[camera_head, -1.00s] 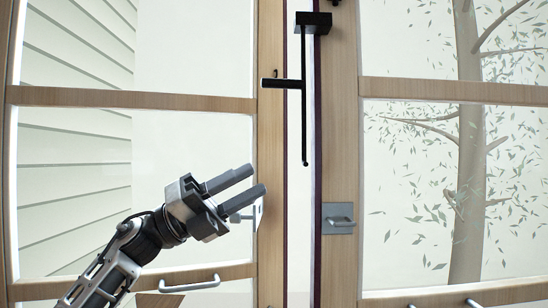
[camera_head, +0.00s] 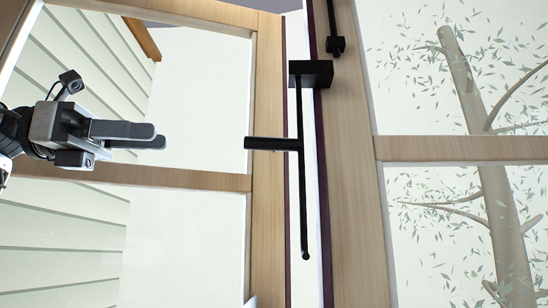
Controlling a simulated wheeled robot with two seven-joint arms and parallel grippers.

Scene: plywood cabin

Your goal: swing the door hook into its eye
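The black door hook hangs from a black block (camera_head: 311,73) in the upper middle. Its thin rod (camera_head: 303,205) runs down along the gap between the two wood-framed doors, and its lower end hangs free. A short black crossbar handle (camera_head: 272,144) sticks out to the left from the rod. I cannot make out the eye for certain. My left gripper (camera_head: 160,138) is at the far left in front of the glass, well left of the handle and touching nothing. Its fingers point right and overlap in this view, so their gap is hidden. My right gripper is not in view.
A wood-framed glass door with a horizontal rail (camera_head: 190,178) is on the left. Another with a rail (camera_head: 460,149) is on the right. A second black fitting (camera_head: 336,44) is at the upper right of the block. Open space lies between my gripper and the handle.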

